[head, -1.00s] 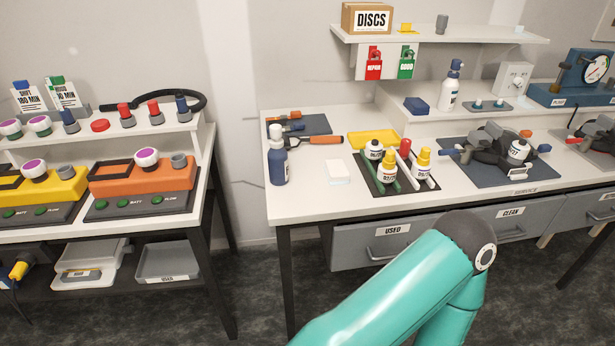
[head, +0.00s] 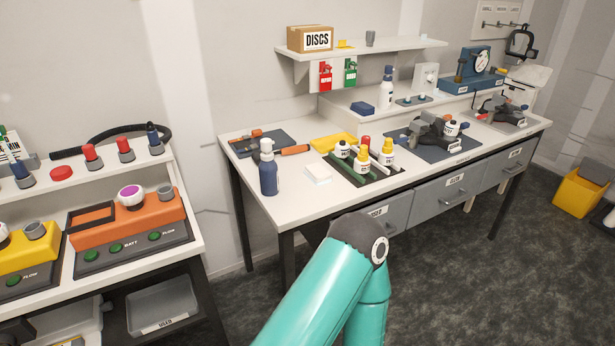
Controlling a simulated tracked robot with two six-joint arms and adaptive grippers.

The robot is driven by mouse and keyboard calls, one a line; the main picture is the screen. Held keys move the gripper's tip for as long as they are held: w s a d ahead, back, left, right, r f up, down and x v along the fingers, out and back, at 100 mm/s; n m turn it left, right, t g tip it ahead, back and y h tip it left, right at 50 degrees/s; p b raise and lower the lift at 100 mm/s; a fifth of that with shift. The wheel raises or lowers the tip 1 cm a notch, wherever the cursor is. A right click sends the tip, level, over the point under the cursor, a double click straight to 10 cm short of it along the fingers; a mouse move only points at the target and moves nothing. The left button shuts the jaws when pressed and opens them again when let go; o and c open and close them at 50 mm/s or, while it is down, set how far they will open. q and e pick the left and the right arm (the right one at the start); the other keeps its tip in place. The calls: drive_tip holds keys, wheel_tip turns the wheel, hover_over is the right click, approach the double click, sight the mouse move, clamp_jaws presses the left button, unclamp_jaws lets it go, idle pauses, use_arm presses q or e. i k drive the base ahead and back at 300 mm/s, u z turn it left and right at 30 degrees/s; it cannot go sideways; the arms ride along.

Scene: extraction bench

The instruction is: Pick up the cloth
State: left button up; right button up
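A small white folded pad (head: 318,175), which looks like the cloth, lies flat on the white bench top (head: 225,150) near its front edge. It sits between a dark blue spray bottle (head: 268,172) on its left and a dark tray with small bottles on its right. A blue block-like item (head: 362,107) lies on the raised ledge behind; I cannot tell whether it is cloth. Only a teal link of one of my arms shows at the bottom centre, in front of the bench. Neither gripper is in view.
A dark tray (head: 398,171) holds dropper bottles. An orange-handled tool (head: 294,150) and a yellow tray (head: 333,142) lie behind the pad. A second bench with an orange unit (head: 165,212) stands at left. A yellow bin (head: 578,195) stands on the floor at right.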

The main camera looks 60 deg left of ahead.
sight(317, 173)
drive_tip(key=u, duration=1.05)
drive_tip(key=i, duration=0.75)
drive_tip(key=u, duration=0.15)
